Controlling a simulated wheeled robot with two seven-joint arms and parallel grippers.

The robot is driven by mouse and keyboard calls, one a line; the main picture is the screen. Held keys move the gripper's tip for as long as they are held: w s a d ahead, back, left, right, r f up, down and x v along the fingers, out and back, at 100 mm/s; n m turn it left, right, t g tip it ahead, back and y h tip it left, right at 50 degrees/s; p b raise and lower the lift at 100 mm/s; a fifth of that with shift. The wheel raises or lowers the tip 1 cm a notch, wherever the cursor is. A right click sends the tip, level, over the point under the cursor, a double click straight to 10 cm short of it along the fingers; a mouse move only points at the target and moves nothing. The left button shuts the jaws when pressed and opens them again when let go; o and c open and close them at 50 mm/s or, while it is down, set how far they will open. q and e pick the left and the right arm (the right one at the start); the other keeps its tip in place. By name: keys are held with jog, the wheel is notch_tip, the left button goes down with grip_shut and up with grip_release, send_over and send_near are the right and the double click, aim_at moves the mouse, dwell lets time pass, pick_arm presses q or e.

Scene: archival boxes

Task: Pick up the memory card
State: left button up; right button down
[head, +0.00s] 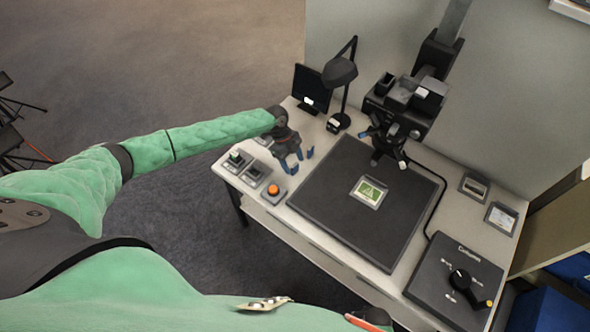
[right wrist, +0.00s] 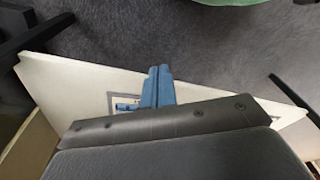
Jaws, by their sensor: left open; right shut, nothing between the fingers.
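I cannot pick out the memory card with certainty at this size. A flat piece with a green face and pale border (head: 368,192) lies on the black mat (head: 325,210) in the head view. My left gripper (head: 298,160) is open, with its blue fingers over the desk's left part, left of the mat and apart from the green piece. Nothing shows between its fingers. My right gripper (right wrist: 158,84) is shut and empty in the right wrist view, its blue fingers together in front of the pale desk surface. I cannot make it out in the head view.
A black control box (head: 453,280) is at right. The mat is mostly clear.

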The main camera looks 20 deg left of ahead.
aim_at(295, 169)
pick_arm(q)
jog(key=shift+b+x, duration=0.4)
jog(key=shift+x, duration=1)
jog(key=shift+s, duration=0.15)
jog(key=c, duration=1.1)
pick_arm(e)
jog(key=r, duration=0.2)
jog(key=shift+w+a+r, duration=0.1)
jog(key=shift+a+r, duration=0.2)
jog(key=shift+r, duration=0.05)
pick_arm(q)
jog(key=shift+o, duration=0.2)
jog(key=shift+r, duration=0.1)
